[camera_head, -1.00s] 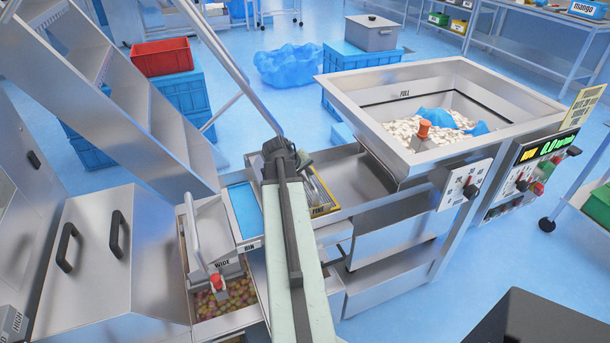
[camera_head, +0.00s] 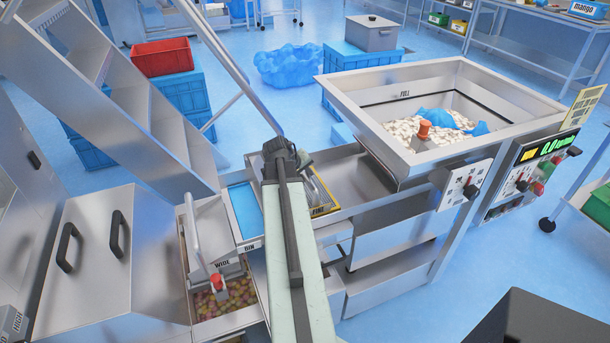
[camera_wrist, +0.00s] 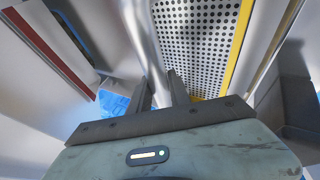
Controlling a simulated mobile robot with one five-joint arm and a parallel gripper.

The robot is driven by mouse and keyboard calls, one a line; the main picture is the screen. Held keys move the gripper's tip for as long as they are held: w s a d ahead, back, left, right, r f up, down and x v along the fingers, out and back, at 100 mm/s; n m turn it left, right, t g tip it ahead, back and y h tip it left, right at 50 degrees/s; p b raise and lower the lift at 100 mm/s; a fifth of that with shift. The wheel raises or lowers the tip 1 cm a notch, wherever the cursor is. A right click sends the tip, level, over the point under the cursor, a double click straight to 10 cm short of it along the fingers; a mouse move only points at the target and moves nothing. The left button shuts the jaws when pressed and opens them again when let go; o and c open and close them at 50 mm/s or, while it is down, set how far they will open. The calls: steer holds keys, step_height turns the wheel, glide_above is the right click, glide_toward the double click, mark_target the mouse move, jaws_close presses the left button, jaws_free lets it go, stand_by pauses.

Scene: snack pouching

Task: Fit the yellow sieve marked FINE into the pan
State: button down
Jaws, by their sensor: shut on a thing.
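The yellow sieve marked FINE (camera_head: 323,209) shows in the head view just right of my arm, its yellow rim and label partly hidden by the arm. In the wrist view the sieve's perforated sheet (camera_wrist: 196,40) and yellow edge lie beyond my fingers. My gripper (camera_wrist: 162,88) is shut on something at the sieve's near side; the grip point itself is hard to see. In the head view the gripper is hidden behind my own arm. The steel pan (camera_head: 362,180) is probably the open tray right of the sieve, below the hopper; I cannot tell for certain.

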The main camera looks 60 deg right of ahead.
steer(key=shift+f+b, duration=1.15)
steer(key=c, duration=1.1)
jaws_free()
steer(key=shift+r, duration=0.1)
steer(key=p+v, duration=0.6)
steer(key=v, duration=0.1)
steer(key=shift+a+r, duration=0.2)
steer(key=shift+r, duration=0.15)
steer(key=shift+a+f, duration=0.1)
